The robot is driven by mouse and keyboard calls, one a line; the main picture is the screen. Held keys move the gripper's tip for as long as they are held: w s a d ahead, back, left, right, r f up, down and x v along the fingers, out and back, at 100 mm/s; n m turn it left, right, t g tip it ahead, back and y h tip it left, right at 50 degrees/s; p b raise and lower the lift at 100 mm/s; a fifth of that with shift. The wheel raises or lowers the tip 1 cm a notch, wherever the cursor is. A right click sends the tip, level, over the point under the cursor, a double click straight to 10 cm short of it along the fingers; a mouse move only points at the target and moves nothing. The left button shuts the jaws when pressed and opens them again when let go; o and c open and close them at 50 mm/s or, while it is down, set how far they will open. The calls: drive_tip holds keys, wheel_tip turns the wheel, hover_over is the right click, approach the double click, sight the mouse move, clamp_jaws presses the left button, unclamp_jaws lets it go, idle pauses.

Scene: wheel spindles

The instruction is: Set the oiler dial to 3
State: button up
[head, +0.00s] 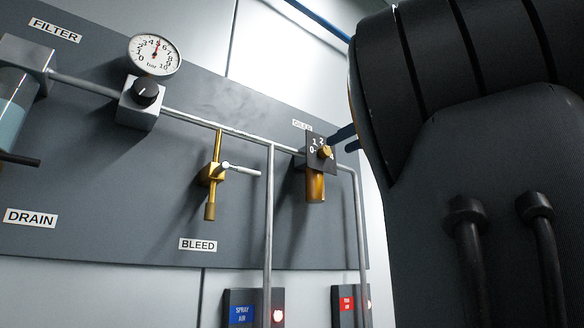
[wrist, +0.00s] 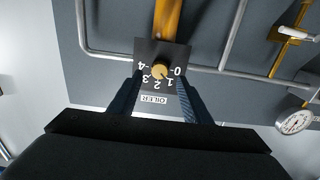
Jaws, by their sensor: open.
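The oiler dial is a small brass knob (head: 325,152) on a dark square plate (head: 313,163) numbered 0 to 4, above an amber-brass bowl (head: 315,187). In the wrist view the knob (wrist: 158,72) appears upside down, with the OILER label (wrist: 154,99) below it. A small dark mark on the knob seems to lie toward 1, but it is too small to be sure. My gripper (wrist: 159,78) is open, one finger on each side of the knob. I cannot tell whether the fingers touch it. In the head view my arm hides most of the gripper.
Pipes (head: 269,215) run across and down the grey panel. A brass bleed valve (head: 212,174), a regulator knob (head: 145,93), a pressure gauge (head: 154,55) and a filter (head: 18,90) sit to the left. Lit switch boxes (head: 240,308) are below.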

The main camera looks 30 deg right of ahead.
sight(328, 151)
drive_tip(key=shift+w+a+p, duration=0.15)
drive_tip(key=shift+w+p, duration=0.65)
drive_tip(key=shift+w, duration=1.7)
drive_tip(key=c, duration=1)
drive_tip(key=shift+c, duration=0.2)
